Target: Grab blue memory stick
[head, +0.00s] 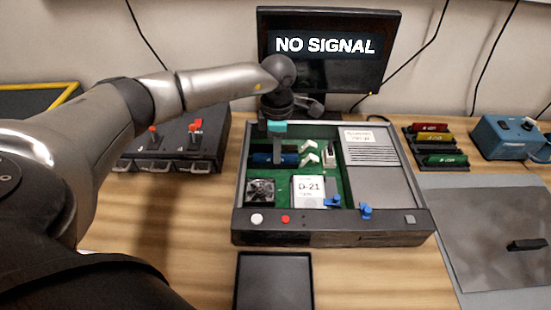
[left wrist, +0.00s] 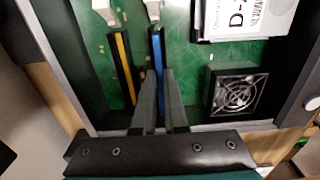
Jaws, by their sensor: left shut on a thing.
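The blue memory stick (head: 262,159) stands in a slot on the green board inside the open computer case. In the left wrist view the blue stick (left wrist: 158,52) shows as a thin blue strip running up from between the fingers. My left gripper (head: 278,161) reaches down into the case from above. Its fingers (left wrist: 161,92) are shut on the near end of the blue stick, as the left wrist view shows. The held part is hidden between the fingers. My right gripper is in no view.
A slot with a yellow strip (left wrist: 123,66) lies beside the blue stick. A fan (head: 260,191) and a D-21 block (head: 309,190) sit close by. A rack (head: 433,141) holds red, yellow and green sticks. An empty black tray (head: 274,282) lies in front.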

